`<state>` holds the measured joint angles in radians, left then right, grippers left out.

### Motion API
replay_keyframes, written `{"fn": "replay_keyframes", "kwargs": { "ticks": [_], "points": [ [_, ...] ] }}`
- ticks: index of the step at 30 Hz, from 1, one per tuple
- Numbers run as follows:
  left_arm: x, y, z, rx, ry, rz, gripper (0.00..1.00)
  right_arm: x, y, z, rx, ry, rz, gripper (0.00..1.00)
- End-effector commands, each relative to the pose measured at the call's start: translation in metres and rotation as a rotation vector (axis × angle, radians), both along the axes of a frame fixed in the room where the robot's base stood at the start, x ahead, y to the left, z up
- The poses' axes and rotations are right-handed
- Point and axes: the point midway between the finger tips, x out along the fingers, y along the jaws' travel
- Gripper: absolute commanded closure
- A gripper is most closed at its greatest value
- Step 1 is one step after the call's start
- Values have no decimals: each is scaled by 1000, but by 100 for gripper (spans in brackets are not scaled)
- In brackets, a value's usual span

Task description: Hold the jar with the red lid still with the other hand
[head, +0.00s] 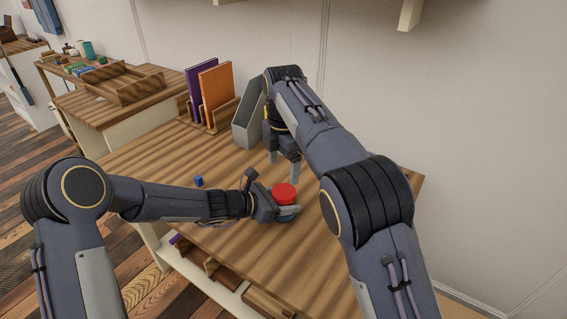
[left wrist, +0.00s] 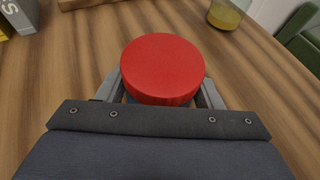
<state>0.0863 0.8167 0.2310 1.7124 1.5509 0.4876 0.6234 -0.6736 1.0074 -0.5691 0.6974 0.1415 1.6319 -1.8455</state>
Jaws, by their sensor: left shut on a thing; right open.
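The jar with the red lid (head: 285,192) stands upright on the wooden table (head: 240,245); a dark bluish bit of its body shows below the lid. My left gripper (head: 287,210) is shut on the jar's body, low and from the left. In the left wrist view the red lid (left wrist: 162,66) fills the middle between the two grey fingers, hiding most of the body. My right gripper (head: 283,172) is open and empty, pointing down just behind the jar, apart from it.
A small blue object (head: 199,181) lies left of the jar. A purple book (head: 203,95), an orange book (head: 216,92) and a grey file holder (head: 247,118) stand at the back. A glass with yellowish contents (left wrist: 228,14) shows in the left wrist view.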

Motion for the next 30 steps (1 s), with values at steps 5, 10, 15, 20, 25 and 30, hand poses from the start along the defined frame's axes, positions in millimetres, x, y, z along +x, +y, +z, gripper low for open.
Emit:
{"fn": "replay_keyframes", "kwargs": {
  "ticks": [5,10,15,20,25,30],
  "points": [
    [0,0,1,-1,-1,0,100,0,0,-2,-1,1,-1,25],
    [0,0,0,-1,-1,0,100,0,-1,-18,-4,4,-2,25],
    [0,0,1,-1,-1,0,100,0,0,-46,-3,1,-2,25],
    [0,0,1,-1,-1,0,100,0,0,-67,-3,1,-2,25],
    [0,0,1,-1,-1,0,100,0,0,-78,0,-1,-3,25],
    [0,0,1,-1,-1,0,100,0,0,-80,0,-1,-3,25]
  ]
}}
